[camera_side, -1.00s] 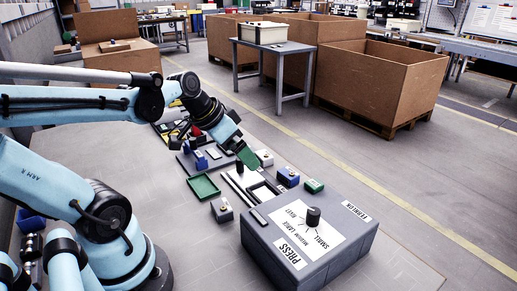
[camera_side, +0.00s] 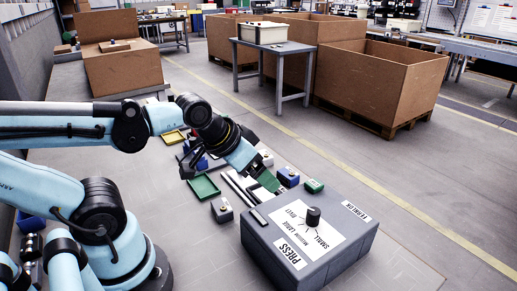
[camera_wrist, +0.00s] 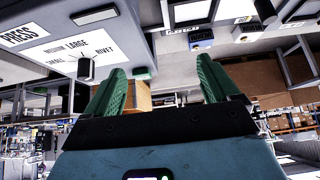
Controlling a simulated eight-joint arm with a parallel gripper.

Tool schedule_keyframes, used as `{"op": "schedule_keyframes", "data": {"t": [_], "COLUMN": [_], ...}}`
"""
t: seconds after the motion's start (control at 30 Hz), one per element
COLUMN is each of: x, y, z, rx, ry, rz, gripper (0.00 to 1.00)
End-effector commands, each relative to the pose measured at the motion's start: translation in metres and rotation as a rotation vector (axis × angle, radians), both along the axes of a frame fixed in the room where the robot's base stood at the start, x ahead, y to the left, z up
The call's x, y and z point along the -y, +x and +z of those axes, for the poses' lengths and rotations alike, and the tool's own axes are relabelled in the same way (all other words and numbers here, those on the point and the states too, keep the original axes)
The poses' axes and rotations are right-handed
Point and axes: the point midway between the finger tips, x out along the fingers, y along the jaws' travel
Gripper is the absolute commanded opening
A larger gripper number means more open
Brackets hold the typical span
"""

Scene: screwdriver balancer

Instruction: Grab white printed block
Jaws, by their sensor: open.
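My gripper (camera_side: 268,181) has green fingers and hangs over the bench fixtures, just left of the press box in the side view. In the wrist view my gripper (camera_wrist: 160,66) is open, with nothing between its fingertips. A small white-topped block (camera_side: 265,157) stands behind the fingers in the side view. A grey block with a pale top (camera_side: 223,210) stands in front of them. I cannot tell which is the white printed block, as print is too small to read. White pieces (camera_wrist: 190,11) show beyond the fingers in the wrist view.
The grey press box (camera_side: 312,248) with a black knob (camera_side: 313,215) stands close on the right. A green tray (camera_side: 203,187), a blue block (camera_side: 288,176) and a green block (camera_side: 314,186) lie around my gripper. A yellow tray (camera_side: 172,137) is behind.

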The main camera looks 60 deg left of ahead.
Motion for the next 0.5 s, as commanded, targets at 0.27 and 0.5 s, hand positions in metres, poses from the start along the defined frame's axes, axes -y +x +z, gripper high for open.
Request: {"op": "schedule_keyframes", "data": {"t": [0.27, 0.5], "x": [-0.0001, -0.0052], "y": [0.0, 0.0072], "z": [0.0, 0.0071], "rx": [0.0, -0.02], "ry": [0.0, 0.01], "rz": [0.0, 0.003], "gripper": [0.7, 0.7]}}
